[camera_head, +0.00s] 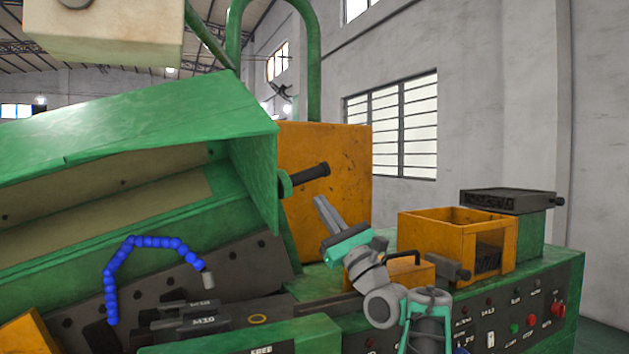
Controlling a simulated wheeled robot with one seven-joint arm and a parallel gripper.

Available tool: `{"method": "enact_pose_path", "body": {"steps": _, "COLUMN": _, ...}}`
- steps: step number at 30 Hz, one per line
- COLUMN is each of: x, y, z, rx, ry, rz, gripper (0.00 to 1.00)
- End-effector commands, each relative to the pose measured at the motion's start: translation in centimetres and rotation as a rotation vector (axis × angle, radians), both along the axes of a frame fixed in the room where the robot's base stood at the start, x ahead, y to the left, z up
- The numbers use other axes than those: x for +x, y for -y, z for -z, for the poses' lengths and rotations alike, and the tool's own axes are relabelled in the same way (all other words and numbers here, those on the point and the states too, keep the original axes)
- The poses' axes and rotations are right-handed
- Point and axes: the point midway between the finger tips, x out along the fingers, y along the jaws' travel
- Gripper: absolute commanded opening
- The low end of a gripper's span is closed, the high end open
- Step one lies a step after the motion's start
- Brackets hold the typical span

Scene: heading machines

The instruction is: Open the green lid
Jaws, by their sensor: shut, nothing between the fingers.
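The green lid (140,125) fills the left of the head view. It is raised, with its front edge well above the machine bed and its inner side showing. A black handle (310,172) sticks out to the right from a green knob at the lid's right end. My gripper (321,206) is below and a little right of the handle, apart from it. Its grey fingers are together and empty, pointing up and slightly left. My arm rises from the lower right.
A blue jointed hose (150,242) arches over the dark machine bed. An orange open box (458,235) and a control panel with buttons (515,310) are on the right. An orange housing (345,200) stands behind my gripper. The air right of the handle is free.

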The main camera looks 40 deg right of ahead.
Motion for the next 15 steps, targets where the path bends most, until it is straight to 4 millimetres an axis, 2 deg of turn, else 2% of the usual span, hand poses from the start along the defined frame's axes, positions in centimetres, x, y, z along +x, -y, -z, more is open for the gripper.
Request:
{"method": "enact_pose_path", "body": {"steps": 2, "x": 1.4, "y": -0.1, "z": -1.5, "rx": -0.001, "ry": 0.000, "rz": -0.002, "gripper": 0.00}}
{"method": "enact_pose_path", "body": {"steps": 6, "x": 1.4, "y": -0.9, "z": -3.7, "rx": -0.002, "ry": 0.000, "rz": -0.002, "gripper": 0.00}}
{"method": "enact_pose_path", "body": {"steps": 10, "x": 1.4, "y": -1.3, "z": -4.7, "rx": -0.002, "ry": 0.001, "rz": -0.002, "gripper": 0.00}}
{"method": "enact_pose_path", "body": {"steps": 15, "x": 1.4, "y": -1.3, "z": -5.0, "rx": -0.002, "ry": 0.002, "rz": -0.001, "gripper": 0.00}}
